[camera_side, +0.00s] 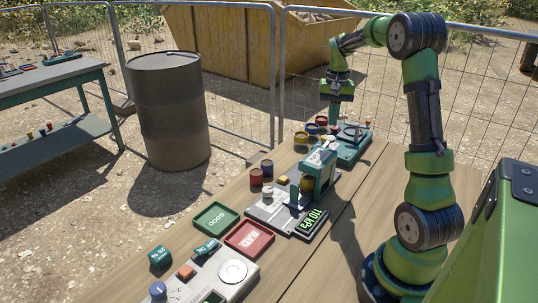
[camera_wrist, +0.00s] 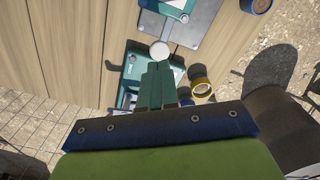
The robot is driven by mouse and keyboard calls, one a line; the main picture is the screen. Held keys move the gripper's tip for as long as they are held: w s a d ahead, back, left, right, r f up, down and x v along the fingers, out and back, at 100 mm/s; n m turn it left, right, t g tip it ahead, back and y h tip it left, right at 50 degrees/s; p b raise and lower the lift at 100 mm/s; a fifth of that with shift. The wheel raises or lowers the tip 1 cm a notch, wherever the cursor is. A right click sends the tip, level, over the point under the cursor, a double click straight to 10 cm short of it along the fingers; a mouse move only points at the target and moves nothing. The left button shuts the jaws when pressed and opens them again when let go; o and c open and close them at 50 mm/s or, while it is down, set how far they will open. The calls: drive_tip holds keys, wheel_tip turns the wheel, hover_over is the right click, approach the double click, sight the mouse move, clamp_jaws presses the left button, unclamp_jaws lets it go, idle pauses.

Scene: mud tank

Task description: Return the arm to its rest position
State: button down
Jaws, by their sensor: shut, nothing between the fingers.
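My green arm stands on the right of the side view and reaches over to the far end of the wooden bench (camera_side: 340,205). My gripper (camera_side: 334,120) points down there, above and close to a green device (camera_side: 352,148). I cannot tell the exact height gap. In the wrist view the two green fingers of my gripper (camera_wrist: 157,72) lie together, shut with nothing between them. A white round disc (camera_wrist: 160,51) shows just beyond the fingertips.
Several small cups (camera_side: 301,138) stand near the gripper. A green test machine (camera_side: 318,170) with a display, a green tray (camera_side: 215,218), a red tray (camera_side: 249,238) and a white scale (camera_side: 225,275) line the bench. A barrel (camera_side: 168,110), fence and yellow skip (camera_side: 225,45) stand behind.

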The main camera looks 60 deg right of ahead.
drive_tip(key=shift+r, duration=0.75)
drive_tip(key=shift+d, duration=0.1)
drive_tip(key=shift+a+f+t, duration=0.15)
drive_tip(key=shift+a+f, duration=0.15)
drive_tip(key=shift+a, duration=0.3)
drive_tip(key=shift+a+f+t, duration=0.15)
drive_tip(key=shift+a+f, duration=0.15)
drive_tip(key=shift+a, duration=0.3)
drive_tip(key=s+a+r+n+t, duration=0.2)
drive_tip(key=a, duration=0.8)
drive_tip(key=s+a+r+n+t+y, duration=0.1)
drive_tip(key=s+a+r+n+t, duration=0.1)
drive_tip(key=a, duration=0.9)
drive_tip(key=s+a+r+n+t+y, duration=0.1)
drive_tip(key=s+a+n, duration=0.3)
drive_tip(key=a, duration=0.6)
drive_tip(key=shift+s+a+r+t, duration=0.25)
drive_tip(key=shift+a+r+t, duration=0.15)
drive_tip(key=shift+r+t, duration=0.35)
